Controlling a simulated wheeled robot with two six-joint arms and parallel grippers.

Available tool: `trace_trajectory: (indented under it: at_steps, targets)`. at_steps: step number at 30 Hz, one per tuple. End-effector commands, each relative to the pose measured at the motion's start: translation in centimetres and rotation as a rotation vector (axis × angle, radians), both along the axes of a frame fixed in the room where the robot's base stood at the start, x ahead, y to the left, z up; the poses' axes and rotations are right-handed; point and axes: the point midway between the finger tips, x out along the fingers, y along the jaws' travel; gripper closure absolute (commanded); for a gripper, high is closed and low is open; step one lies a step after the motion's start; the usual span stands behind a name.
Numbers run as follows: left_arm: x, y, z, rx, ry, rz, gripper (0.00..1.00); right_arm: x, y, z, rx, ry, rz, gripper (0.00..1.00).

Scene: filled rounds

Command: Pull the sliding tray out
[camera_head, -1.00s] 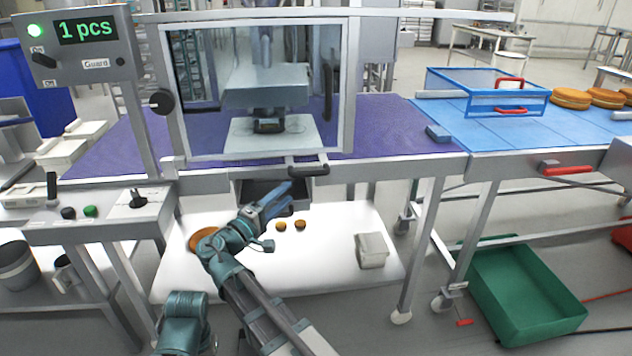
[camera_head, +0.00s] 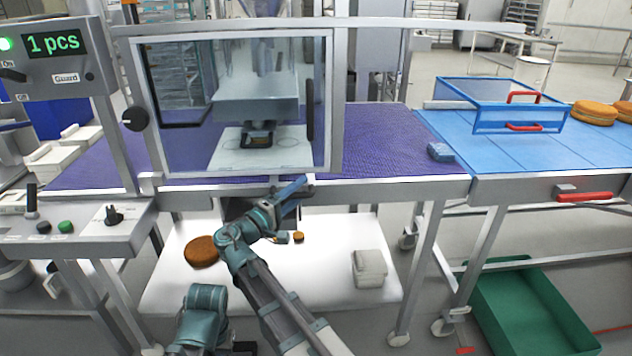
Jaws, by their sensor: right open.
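The sliding tray (camera_head: 235,207) is a dark box under the front edge of the machine's purple table. It is partly hidden behind my right arm. My right gripper (camera_head: 301,186), with blue-grey fingers, is open at the table's front rail, where the tray's dark handle shows in the earlier view. The gripper now covers most of that handle, and I cannot tell whether the fingers touch it. My left gripper does not show.
A clear guard window (camera_head: 235,105) stands above the tray. A control box (camera_head: 85,222) is at the left. A white lower shelf (camera_head: 340,235) holds a brown round (camera_head: 201,251) and a pale block (camera_head: 369,268). A green crate (camera_head: 530,310) stands on the floor at the right.

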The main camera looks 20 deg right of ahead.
Motion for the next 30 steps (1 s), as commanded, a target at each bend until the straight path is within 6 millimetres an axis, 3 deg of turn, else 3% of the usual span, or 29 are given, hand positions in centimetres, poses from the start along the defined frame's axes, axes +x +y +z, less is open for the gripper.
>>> trace_trajectory:
  at_steps: [10,19,30]
  targets:
    - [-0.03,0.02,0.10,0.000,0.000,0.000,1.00,0.17,0.08,0.10,0.000,0.000,0.001,0.48]
    - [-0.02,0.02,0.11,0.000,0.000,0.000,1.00,0.16,0.08,0.17,-0.002,-0.001,0.001,1.00]
    - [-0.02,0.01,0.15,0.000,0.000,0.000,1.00,0.17,0.07,0.29,-0.006,-0.001,0.000,1.00]
